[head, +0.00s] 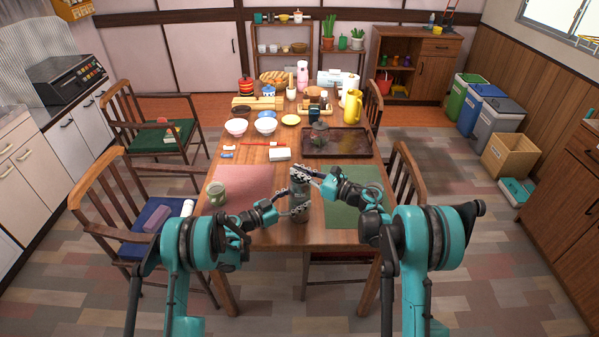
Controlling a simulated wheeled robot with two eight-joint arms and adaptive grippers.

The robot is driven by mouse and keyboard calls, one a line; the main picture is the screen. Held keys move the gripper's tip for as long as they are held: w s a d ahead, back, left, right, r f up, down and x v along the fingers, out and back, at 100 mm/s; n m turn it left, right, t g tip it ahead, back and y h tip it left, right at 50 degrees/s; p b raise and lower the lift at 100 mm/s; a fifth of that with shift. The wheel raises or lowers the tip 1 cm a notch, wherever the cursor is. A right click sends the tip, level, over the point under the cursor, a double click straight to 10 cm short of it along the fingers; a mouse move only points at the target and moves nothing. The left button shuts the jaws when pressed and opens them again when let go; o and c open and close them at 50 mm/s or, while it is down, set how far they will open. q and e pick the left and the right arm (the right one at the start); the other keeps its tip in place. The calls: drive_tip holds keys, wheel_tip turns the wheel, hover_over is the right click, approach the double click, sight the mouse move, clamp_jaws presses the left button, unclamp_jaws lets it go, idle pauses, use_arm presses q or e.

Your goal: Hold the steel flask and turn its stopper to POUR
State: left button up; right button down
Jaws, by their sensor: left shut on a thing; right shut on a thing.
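The steel flask (299,188) stands upright near the front edge of the table, between the pink and green mats. It looks dark grey. My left gripper (296,209) comes in from the left and is shut on the flask's body. My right gripper (301,173) comes in from the right, higher up, and is shut on the stopper at the flask's top. The fingers hide most of the stopper, so its marking and turn position cannot be read.
A green jar (216,193) stands left on the pink mat (247,180). The green mat (355,212) lies to the right. Behind are a white box (280,154), a brown tray (352,145), bowls (265,125) and a yellow jug (351,108). Chairs flank the table.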

drive_tip(key=n+g+y, duration=0.1)
drive_tip(key=n+g, duration=0.1)
drive_tip(key=g, duration=0.1)
drive_tip(key=n+g+y, duration=0.1)
drive_tip(key=n+g, duration=0.1)
drive_tip(key=g, duration=0.1)
drive_tip(key=shift+w+y, duration=0.15)
drive_tip(key=shift+y, duration=0.15)
drive_tip(key=shift+n+g, duration=1.6)
drive_tip(key=shift+g, duration=0.8)
drive_tip(key=c, duration=1.6)
unclamp_jaws()
drive_tip(key=shift+w+d, duration=0.1)
drive_tip(key=shift+d, duration=3.65)
